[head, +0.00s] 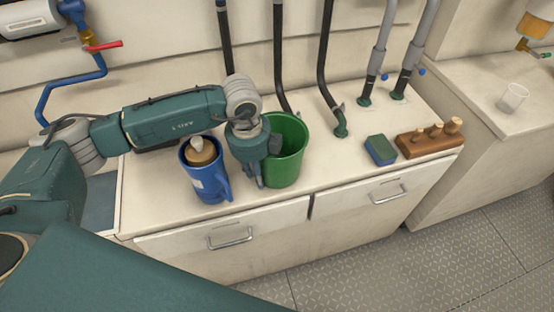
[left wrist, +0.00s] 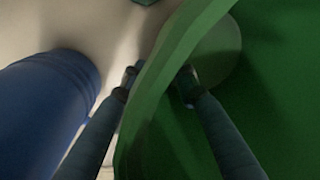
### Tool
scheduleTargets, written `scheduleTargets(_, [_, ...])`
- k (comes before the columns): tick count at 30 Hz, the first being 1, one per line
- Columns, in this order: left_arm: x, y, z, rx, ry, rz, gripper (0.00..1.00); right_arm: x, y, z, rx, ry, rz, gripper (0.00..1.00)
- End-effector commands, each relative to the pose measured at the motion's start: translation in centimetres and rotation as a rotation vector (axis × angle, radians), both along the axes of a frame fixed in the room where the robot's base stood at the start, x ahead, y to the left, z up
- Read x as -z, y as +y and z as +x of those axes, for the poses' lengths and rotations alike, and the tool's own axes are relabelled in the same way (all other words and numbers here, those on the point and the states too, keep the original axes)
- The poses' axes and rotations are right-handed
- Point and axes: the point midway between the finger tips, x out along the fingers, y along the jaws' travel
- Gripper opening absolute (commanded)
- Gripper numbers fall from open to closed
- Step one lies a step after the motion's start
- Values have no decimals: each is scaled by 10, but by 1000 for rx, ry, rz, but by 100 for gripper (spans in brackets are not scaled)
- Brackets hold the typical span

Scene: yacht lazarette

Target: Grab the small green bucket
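A green bucket (head: 291,160) stands upright on the white counter, open end up. My left gripper (head: 254,180) is at its left side, pointing down. In the left wrist view the bucket's curved rim (left wrist: 185,40) passes between the two fingers of the left gripper (left wrist: 159,80). One finger is outside the wall, the other is inside the bucket. The fingertips stand apart, with a gap to the inner wall; touch on the outside cannot be told. My right gripper is not in view.
A blue jug (head: 205,178) stands close left of the bucket and left finger. Black hoses (head: 324,60) rise behind. A green-blue sponge (head: 380,150) and a wooden block with pegs (head: 430,144) lie right. A clear cup (head: 513,97) stands on the far-right counter.

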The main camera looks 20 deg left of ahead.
Motion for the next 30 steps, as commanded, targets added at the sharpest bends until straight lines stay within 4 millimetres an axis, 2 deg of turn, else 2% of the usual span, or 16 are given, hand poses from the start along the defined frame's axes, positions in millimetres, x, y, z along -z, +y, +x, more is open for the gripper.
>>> scheduleTargets(5, [-1,0,0,0,-1,0,30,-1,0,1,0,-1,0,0])
scheduleTargets(9, [-1,0,0,0,-1,0,2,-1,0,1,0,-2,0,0])
scheduleTargets(10, [-1,0,0,0,-1,0,0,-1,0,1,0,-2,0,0])
scheduleTargets(23, [-6,0,0,0,-2,-1,0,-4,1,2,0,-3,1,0])
scheduleTargets(26, [-14,0,1,0,-3,-1,0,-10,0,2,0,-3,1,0])
scheduleTargets(30, [-37,0,1,0,-3,-2,0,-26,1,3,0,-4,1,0])
